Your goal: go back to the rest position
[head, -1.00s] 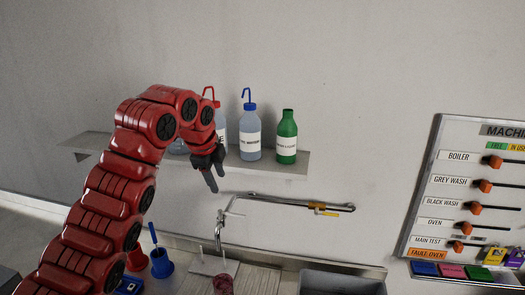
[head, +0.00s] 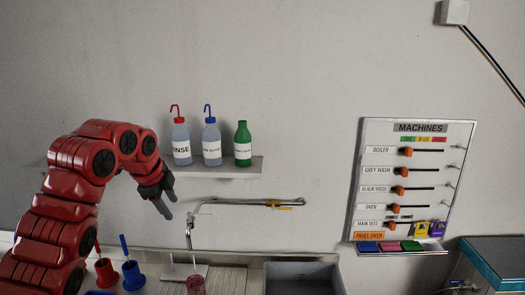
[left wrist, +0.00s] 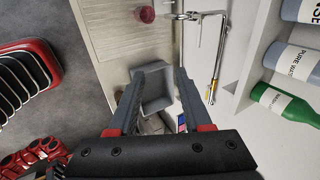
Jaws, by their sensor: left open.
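My left gripper (head: 167,203) is on the left in the head view, in front of the wall and just below the shelf's level. It points down and to the right. In the left wrist view its two fingers (left wrist: 155,95) are spread apart with nothing between them. The grey sink basin shows beyond them, well below. My right gripper is not in view.
A shelf (head: 225,168) holds a red-capped bottle (head: 181,145), a blue-capped bottle (head: 211,142) and a green bottle (head: 243,146). Below are a tap (head: 190,230) and a grey sink (head: 305,280). A machines board (head: 412,180) hangs at right.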

